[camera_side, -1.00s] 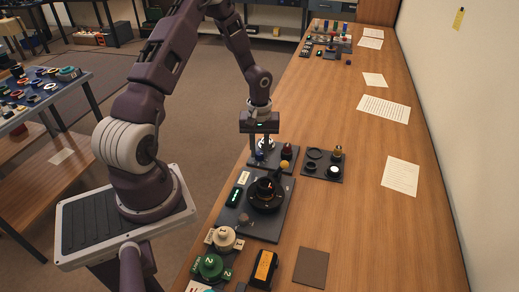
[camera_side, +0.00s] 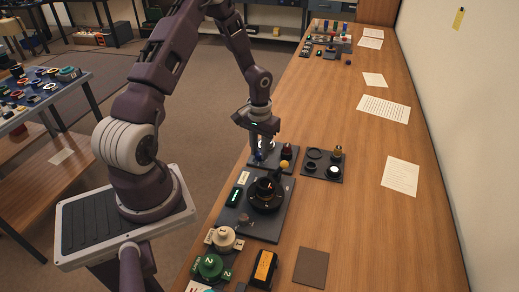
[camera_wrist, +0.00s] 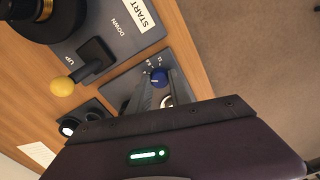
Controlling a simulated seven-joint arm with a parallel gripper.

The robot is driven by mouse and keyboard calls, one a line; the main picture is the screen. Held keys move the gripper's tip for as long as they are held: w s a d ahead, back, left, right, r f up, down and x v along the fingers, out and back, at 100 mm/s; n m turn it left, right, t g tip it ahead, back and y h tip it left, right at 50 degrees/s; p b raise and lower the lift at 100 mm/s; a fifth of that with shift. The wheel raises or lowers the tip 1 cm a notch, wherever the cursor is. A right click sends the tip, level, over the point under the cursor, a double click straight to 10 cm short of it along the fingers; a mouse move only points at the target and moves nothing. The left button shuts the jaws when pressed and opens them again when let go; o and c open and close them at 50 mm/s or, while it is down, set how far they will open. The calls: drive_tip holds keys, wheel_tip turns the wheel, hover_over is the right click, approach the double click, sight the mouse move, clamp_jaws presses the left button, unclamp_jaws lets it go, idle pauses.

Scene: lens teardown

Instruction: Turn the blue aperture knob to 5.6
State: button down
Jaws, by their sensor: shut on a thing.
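The blue aperture knob (camera_wrist: 158,77) sits on a dark grey panel (camera_wrist: 178,60) in the wrist view, with small white scale marks beside it. The marks are too small to read surely, and I cannot tell which one the knob points at. My gripper (camera_wrist: 160,84) is shut on the knob, with a finger on either side. In the side view my gripper (camera_side: 262,151) reaches straight down to the panel's left part, and a bit of the blue knob (camera_side: 258,155) shows beside the fingers.
A lever with a yellow ball (camera_wrist: 62,86) stands near, on the panel with START, UP and DOWN labels. A large black round part (camera_side: 266,192) is in front. A dark tray (camera_side: 322,174) lies to the right. Bare wood and paper sheets (camera_side: 400,175) lie farther right.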

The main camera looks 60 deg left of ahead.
sight(259, 153)
drive_tip(key=m, duration=0.9)
drive_tip(key=shift+m, duration=0.3)
idle(0.3)
drive_tip(key=c, duration=1.2)
unclamp_jaws()
wheel_tip(259, 153, up, 7)
drive_tip(key=shift+r, duration=0.1)
